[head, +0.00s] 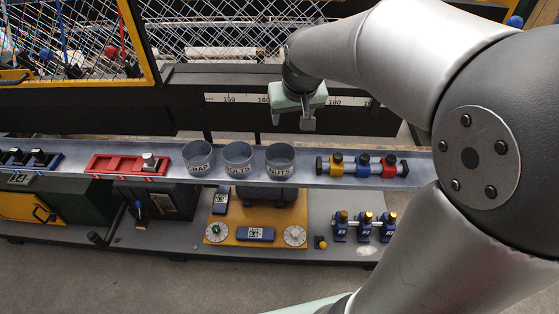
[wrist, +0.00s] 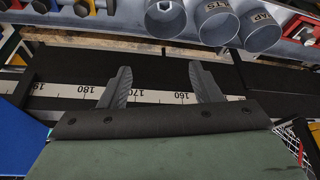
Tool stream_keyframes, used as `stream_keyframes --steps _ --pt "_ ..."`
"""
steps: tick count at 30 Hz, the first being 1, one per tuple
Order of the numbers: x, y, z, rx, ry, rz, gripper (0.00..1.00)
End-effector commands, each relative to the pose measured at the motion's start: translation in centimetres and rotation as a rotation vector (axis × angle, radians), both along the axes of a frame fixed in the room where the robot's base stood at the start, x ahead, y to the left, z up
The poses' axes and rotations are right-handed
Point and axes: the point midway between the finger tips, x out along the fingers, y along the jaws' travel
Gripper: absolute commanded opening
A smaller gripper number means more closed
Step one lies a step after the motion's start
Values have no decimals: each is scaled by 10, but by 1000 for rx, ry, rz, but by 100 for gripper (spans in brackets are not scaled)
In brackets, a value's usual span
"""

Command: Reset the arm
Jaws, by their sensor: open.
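My gripper (head: 308,122) hangs in the air in front of the machine's dark crossbar, near the white ruler strip (head: 222,98) and above the grey shelf (head: 315,181). In the wrist view my gripper (wrist: 163,82) shows two dark ridged fingers spread well apart with nothing between them. The ruler strip (wrist: 148,97) passes behind the fingers, with marks 160, 170 and 180 readable. My arm reaches in from the right in the head view and covers the shelf's right end.
Three grey cups (head: 198,157), labelled SCRAP, BOLTS and NUTS, stand on the shelf. A red tray (head: 127,165) is to their left, and yellow, blue and red blocks (head: 363,165) on a rod are to their right. Wire mesh (head: 225,35) rises behind. An orange panel (head: 257,232) lies below.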

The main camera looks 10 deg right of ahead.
Motion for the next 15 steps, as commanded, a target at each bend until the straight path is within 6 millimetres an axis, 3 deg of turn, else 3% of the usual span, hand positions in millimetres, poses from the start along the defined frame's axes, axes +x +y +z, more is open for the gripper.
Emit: stream_keyframes --steps 11,14,15 --pt "-1 0 -1 0 1 0 58" --pt "-33 2 -10 8 51 5 58" --pt "-52 3 -16 10 83 7 58"
